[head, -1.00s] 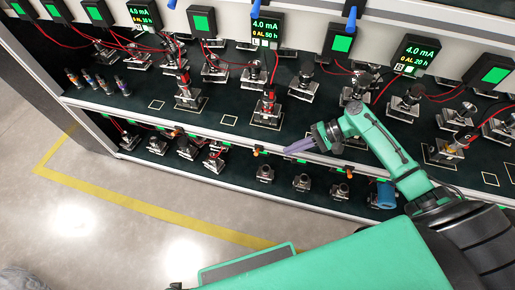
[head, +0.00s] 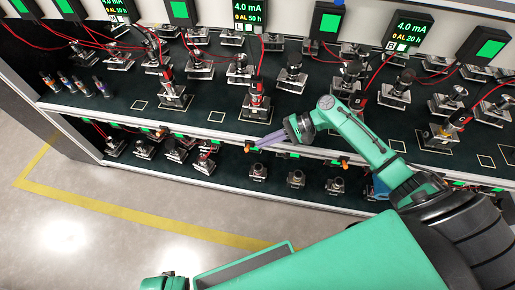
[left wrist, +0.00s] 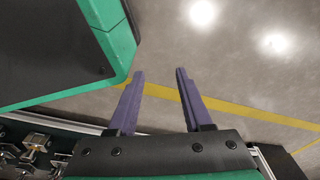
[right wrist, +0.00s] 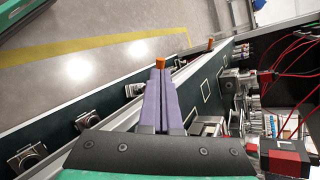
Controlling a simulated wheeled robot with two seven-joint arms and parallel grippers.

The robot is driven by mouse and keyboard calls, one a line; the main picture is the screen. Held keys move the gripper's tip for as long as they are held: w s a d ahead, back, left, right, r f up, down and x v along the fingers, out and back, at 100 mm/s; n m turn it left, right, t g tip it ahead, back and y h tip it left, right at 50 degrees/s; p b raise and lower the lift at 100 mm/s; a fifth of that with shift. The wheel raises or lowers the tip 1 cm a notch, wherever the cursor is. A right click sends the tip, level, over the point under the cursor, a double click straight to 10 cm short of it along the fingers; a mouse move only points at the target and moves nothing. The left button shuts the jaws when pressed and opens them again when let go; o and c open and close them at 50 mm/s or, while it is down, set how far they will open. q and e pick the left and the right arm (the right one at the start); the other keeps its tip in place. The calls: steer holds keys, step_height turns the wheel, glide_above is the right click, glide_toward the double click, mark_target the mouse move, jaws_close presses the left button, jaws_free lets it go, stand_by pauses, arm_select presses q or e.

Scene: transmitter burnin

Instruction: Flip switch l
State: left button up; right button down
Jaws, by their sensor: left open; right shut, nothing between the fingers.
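An orange switch (head: 249,147) sits on the front edge of the upper shelf, below the display with a small L tag (head: 238,30). No label on the switch itself can be read. My right gripper (head: 262,143) is shut and empty, its purple fingers pointing left along the shelf edge with the tips close beside the switch. In the right wrist view the orange switch (right wrist: 160,62) shows just past the fingertips (right wrist: 159,76); contact cannot be told. My left gripper (left wrist: 158,76) is open and empty over the floor in the left wrist view.
Other orange switches sit along the shelf edge, one to the left (head: 162,134) and one behind my right arm (head: 336,163). Transmitters with red wires stand on the upper shelf (head: 220,115); more stand on the lower shelf. The floor (head: 110,225) in front is clear.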

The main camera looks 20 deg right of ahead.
mark_target(248, 148)
arm_select(q)
steer(key=w+r, duration=0.1)
steer(key=w+r+b, duration=0.1)
steer(key=shift+w+d, duration=0.3)
arm_select(e)
steer(key=x, duration=0.2)
steer(key=shift+a+f, duration=0.1)
steer(key=shift+a, duration=0.2)
arm_select(q)
steer(key=s+a+f+p, duration=0.1)
steer(key=s+p, duration=0.3)
steer(key=s, duration=0.2)
steer(key=s+a+f+p, duration=0.1)
steer(key=s+p, duration=0.3)
steer(key=s, duration=0.2)
steer(key=shift+s+a+f, duration=0.3)
steer(key=shift+s+a, duration=0.05)
steer(key=shift+a, duration=0.05)
arm_select(e)
steer(key=n+t+h, duration=0.1)
steer(key=s+f+n+t+h, duration=0.1)
steer(key=n+t, duration=0.1)
steer(key=a+f+n+t+h, duration=0.1)
steer(key=shift+s+n+t, duration=0.25)
steer(key=shift+n+t, duration=0.05)
steer(key=shift+n, duration=0.1)
steer(key=shift+w+d, duration=0.1)
steer(key=shift+w+d+r, duration=0.3)
steer(key=shift+w+d, duration=0.05)
steer(key=shift+w, duration=0.2)
